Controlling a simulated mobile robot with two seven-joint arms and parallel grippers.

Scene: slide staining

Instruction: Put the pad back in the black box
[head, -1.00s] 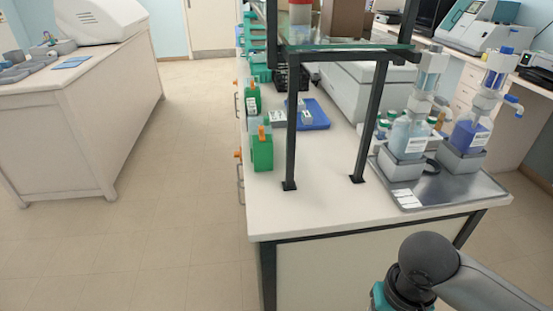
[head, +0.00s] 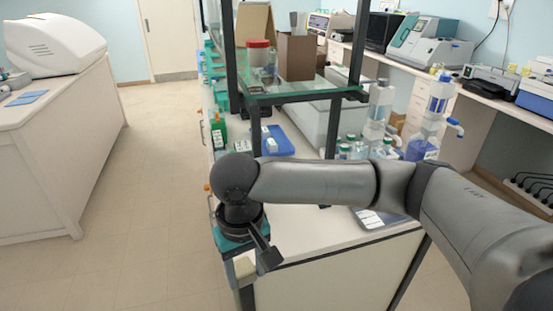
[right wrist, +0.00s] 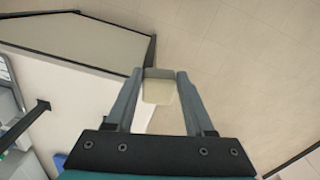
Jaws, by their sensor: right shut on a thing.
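My right gripper (head: 256,262) is low over the near left corner of the white bench, pointing down. It is shut on a small beige block, the pad (head: 243,266). In the right wrist view the pad (right wrist: 159,92) sits between the two fingertips (right wrist: 160,85), with the bench edge and floor behind it. I cannot make out the black box clearly in these frames. My left gripper is not in view.
The white bench (head: 300,233) carries a glass shelf (head: 290,90) on dark posts, with a brown box (head: 297,56) and a red-lidded jar (head: 258,55). A blue tray (head: 281,141) and bottles stand behind my arm. Floor (head: 130,200) is open at left.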

